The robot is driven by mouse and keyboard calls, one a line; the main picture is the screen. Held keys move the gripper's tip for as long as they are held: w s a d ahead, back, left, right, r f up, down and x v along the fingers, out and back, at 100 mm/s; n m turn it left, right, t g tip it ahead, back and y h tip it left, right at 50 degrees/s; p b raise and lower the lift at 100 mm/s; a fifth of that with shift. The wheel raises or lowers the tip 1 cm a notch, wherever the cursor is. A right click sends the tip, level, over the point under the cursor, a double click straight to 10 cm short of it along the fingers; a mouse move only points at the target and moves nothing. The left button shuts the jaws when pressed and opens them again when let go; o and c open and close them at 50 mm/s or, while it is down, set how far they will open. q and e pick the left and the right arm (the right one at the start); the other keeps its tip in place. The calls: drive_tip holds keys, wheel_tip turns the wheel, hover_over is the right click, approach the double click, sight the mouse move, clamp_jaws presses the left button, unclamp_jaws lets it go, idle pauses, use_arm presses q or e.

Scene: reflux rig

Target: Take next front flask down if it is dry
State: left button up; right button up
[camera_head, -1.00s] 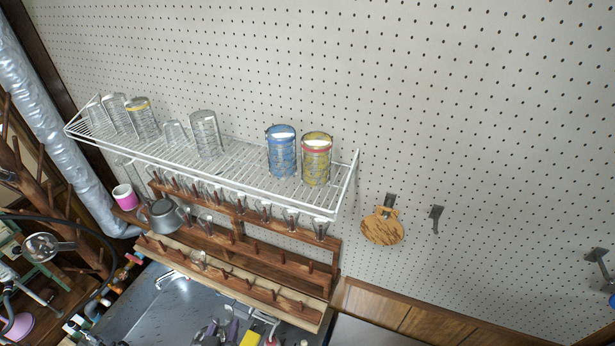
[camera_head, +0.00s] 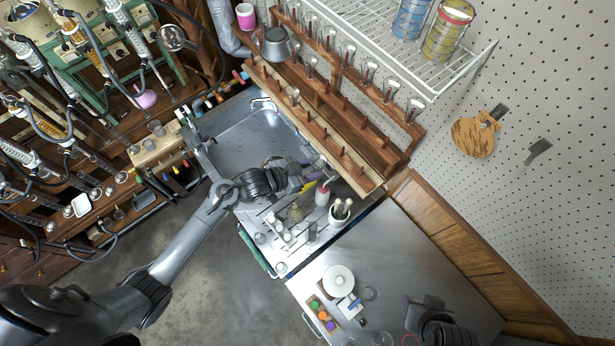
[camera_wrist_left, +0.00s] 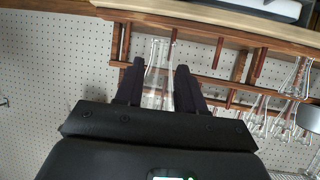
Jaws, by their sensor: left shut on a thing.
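My left gripper (camera_head: 318,168) is by the right part of the drying rack's front row, above the sink side. In the left wrist view its two dark fingers (camera_wrist_left: 161,86) are shut on a clear glass flask (camera_wrist_left: 158,62), which shows upright between them in front of the wooden rack (camera_wrist_left: 205,30). I cannot tell whether the flask is wet or dry, or whether it is still on a peg. In the head view the wooden rack (camera_head: 340,95) has bare front pegs, one small glass piece (camera_head: 294,97) and a back row of several flasks (camera_head: 348,52). My right gripper (camera_head: 427,308) is low at the right.
A grey pitcher (camera_head: 274,45) sits at the rack's left end. A wire shelf (camera_head: 400,75) with tins hangs behind. Below are the sink (camera_head: 245,135), a crowded drainboard and a metal counter (camera_head: 405,250) with clear room in its middle.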

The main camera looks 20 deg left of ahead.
use_arm(q)
drive_tip(key=w+a+r+m+t+h+b, duration=0.2)
drive_tip(key=w+r+m+t+h+b, duration=0.1)
drive_tip(key=m+b, duration=1.4)
drive_tip(key=w+a+r+m+t+h+b, duration=0.3)
drive_tip(key=w+r+m+t+b, duration=0.2)
drive_tip(key=m+b, duration=1.3)
drive_tip(key=shift+w+r+m, duration=0.25)
drive_tip(key=shift+r+m, duration=0.25)
drive_tip(key=shift+r, duration=0.3)
drive_tip(key=shift+d, duration=0.1)
drive_tip(key=shift+f, duration=0.1)
